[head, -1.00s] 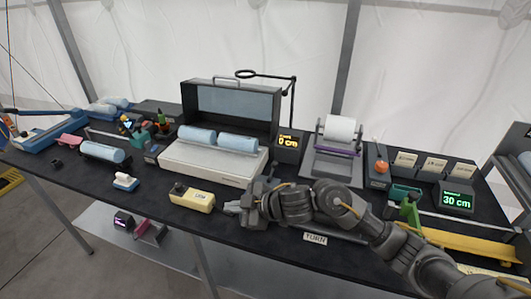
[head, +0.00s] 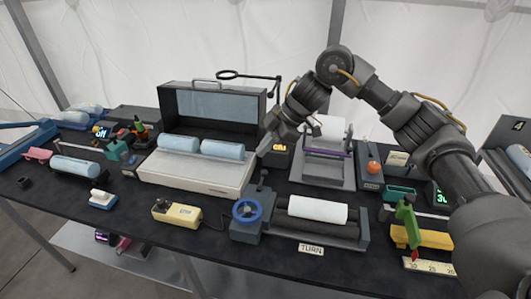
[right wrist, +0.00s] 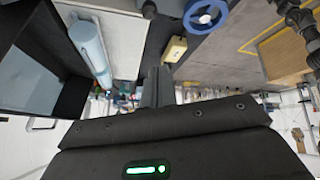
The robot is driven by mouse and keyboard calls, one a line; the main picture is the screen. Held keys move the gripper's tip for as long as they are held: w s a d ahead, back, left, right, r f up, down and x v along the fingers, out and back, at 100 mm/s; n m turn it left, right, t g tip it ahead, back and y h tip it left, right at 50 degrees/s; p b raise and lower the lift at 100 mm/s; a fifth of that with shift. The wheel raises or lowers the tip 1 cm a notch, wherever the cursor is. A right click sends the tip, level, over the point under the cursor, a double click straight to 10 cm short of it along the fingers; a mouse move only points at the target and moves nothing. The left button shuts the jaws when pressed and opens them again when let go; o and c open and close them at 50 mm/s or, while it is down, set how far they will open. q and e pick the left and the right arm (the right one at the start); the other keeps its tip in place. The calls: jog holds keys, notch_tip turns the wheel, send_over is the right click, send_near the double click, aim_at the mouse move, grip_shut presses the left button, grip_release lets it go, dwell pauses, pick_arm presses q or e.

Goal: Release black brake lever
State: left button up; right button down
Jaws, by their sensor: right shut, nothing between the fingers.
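The black brake lever (head: 263,180) seems to be the small dark upright lever behind the blue handwheel (head: 247,211) of the roller unit. A dark knob (right wrist: 148,9), probably the same lever, shows at the top of the right wrist view beside the blue handwheel (right wrist: 205,14). The roller unit (head: 362,232) carries a white roll (head: 317,209) and has a TURN label at its front. My right gripper (head: 266,146) is shut and empty, raised above and behind the lever, near the open case. Its shut fingers (right wrist: 157,82) show in the wrist view. My left gripper is not in view.
A light box with an open lid (head: 192,172) holds two blue rolls, left of the roller unit. A yellow box (head: 176,212) with a cable stands left of the handwheel. A roll stand (head: 322,173) is behind the roller unit.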

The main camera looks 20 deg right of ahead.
aim_at(262, 180)
jog(key=p+x, duration=0.3)
jog(key=x, duration=0.5)
jog(key=d, duration=0.1)
jog(key=d+f, duration=0.1)
jog(key=d+p, duration=0.1)
jog(key=shift+s+d+f, duration=0.1)
jog(key=shift+d+f, duration=0.15)
jog(key=shift+d, duration=0.1)
jog(key=shift+a, duration=0.1)
